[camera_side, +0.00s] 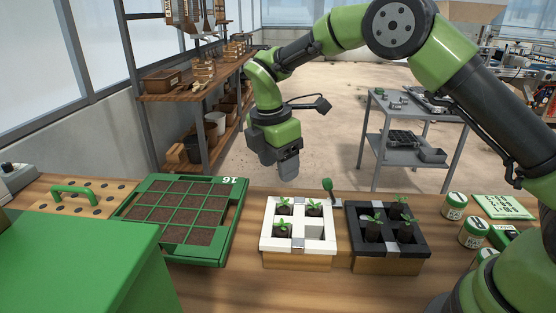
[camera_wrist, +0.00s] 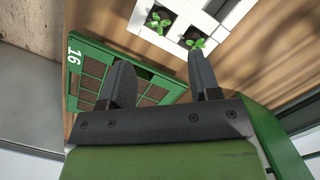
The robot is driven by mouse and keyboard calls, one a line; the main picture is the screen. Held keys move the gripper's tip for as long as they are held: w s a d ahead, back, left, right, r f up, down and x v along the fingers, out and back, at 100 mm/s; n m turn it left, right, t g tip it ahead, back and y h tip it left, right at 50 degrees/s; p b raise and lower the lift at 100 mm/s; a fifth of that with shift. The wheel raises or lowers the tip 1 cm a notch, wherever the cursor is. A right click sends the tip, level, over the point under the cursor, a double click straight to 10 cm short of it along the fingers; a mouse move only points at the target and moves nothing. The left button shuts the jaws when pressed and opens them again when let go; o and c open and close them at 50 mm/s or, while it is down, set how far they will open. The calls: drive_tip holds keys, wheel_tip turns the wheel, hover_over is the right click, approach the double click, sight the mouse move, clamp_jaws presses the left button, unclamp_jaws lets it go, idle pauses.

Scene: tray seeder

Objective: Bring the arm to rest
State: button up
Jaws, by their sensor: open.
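The black holder (camera_side: 388,245) has several seedling pots.
A green box (camera_side: 85,265) fills the front left, with a wooden board with a green handle (camera_side: 75,192) behind it. Small jars (camera_side: 472,232) and a green card (camera_side: 503,206) lie at the right. A grey cart (camera_side: 412,150) and a wooden shelf (camera_side: 200,88) stand beyond the bench.

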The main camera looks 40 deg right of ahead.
drive_tip(key=shift+r, duration=0.25)
drive_tip(key=s+d+r+m+t+y, duration=0.2)
drive_tip(key=s+r+m+t+y, duration=0.15)
drive_tip(key=s+r+m, duration=0.9)
drive_tip(key=s+r+m+t, duration=0.2)
drive_tip(key=s+m+t, duration=0.2)
drive_tip(key=s+m, duration=0.4)
drive_tip(key=s, duration=0.4)
drive_tip(key=shift+s+d, duration=0.15)
drive_tip(key=shift+s, duration=0.05)
